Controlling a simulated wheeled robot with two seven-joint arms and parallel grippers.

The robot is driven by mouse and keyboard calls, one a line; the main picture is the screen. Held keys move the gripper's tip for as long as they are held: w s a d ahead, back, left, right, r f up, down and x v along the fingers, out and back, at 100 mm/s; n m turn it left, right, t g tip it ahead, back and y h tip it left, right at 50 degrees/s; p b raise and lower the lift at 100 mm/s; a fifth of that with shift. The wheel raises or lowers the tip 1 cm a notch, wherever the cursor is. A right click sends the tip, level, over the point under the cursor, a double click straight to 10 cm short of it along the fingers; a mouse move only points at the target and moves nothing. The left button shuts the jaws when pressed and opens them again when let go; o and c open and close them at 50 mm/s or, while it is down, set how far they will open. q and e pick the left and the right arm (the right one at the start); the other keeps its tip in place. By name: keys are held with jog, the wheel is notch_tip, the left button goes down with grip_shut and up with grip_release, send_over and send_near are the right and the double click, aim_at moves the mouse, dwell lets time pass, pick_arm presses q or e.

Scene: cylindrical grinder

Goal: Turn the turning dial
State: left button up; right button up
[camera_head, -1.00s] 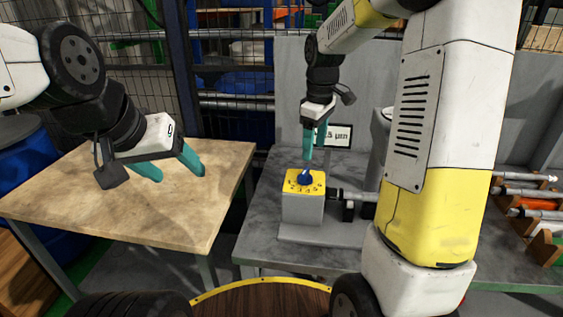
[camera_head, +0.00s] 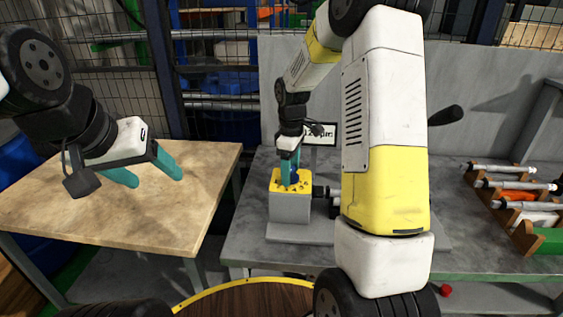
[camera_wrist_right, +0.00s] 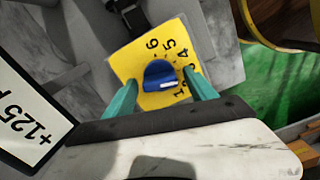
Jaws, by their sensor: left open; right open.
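The turning dial is a blue knob (camera_wrist_right: 160,77) on a yellow numbered plate (camera_wrist_right: 132,62). In the head view the yellow plate (camera_head: 275,187) tops a grey block (camera_head: 290,208) on the grey table, and the blue knob (camera_head: 295,176) is partly hidden by my fingers. My right gripper (camera_head: 289,180) points down at the dial with its teal fingers open. In the right wrist view my right gripper (camera_wrist_right: 161,92) has one finger on each side of the knob; I cannot tell whether they touch it. My left gripper (camera_head: 155,177) is open and empty above the wooden table.
The wooden table (camera_head: 120,215) at left is bare. A sign (camera_head: 322,133) stands behind the dial block, and a horizontal shaft (camera_head: 325,192) extends from its right side. A rack (camera_head: 515,200) with several cylindrical parts stands at right. A red button (camera_head: 446,290) shows near the front edge.

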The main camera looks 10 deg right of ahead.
jog(key=c, duration=1.3)
jog(key=shift+m, duration=2.9)
jog(key=o, duration=1.3)
